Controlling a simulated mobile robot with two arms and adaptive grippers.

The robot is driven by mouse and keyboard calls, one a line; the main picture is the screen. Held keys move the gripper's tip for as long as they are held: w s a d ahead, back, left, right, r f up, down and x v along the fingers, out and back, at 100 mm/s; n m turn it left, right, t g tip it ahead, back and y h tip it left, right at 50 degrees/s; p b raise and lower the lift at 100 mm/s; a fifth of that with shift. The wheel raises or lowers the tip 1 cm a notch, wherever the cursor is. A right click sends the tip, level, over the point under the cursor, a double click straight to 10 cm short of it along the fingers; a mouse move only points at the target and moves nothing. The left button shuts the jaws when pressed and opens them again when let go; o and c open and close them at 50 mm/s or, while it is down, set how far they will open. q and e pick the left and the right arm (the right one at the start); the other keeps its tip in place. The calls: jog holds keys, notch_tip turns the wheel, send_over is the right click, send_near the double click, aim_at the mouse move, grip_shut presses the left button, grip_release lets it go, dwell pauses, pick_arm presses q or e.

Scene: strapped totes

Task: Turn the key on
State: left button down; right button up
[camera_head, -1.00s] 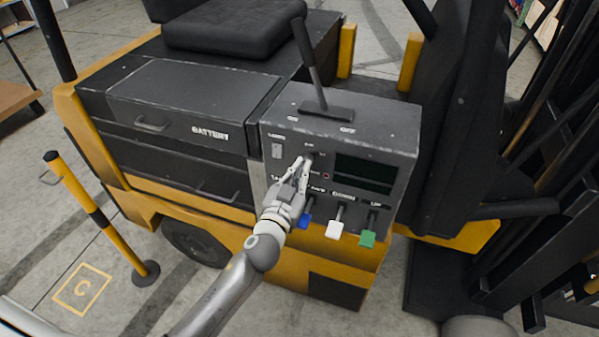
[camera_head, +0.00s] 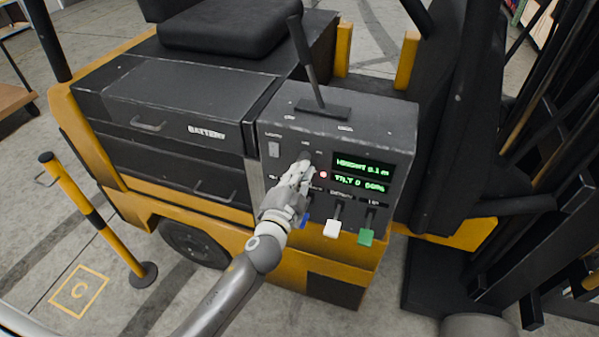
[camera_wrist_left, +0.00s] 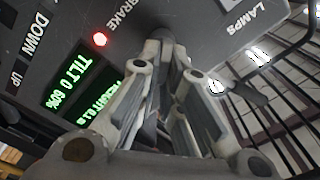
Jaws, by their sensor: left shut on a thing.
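The control panel (camera_head: 392,137) is the dark front of the yellow and black forklift's console. My left gripper (camera_head: 303,163) is at the key's place on the panel, left of the display (camera_head: 362,176). It is shut on the key, which its fingers mostly hide. In the left wrist view the fingers (camera_wrist_left: 166,48) converge at the panel. My right gripper is not in view.
Levers with blue, white (camera_head: 331,229) and green (camera_head: 366,237) ends stand out below the panel. A tall black lever (camera_head: 304,55) rises from the console top. A battery drawer (camera_head: 180,100) is to the left. A yellow post (camera_head: 95,212) stands at the front left.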

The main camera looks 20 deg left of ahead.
pick_arm(q)
jog(key=shift+m, duration=0.6)
jog(key=c, duration=1.6)
grip_release()
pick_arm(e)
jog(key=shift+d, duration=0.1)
pick_arm(q)
jog(key=s, duration=1.2)
jog(key=shift+a, duration=0.15)
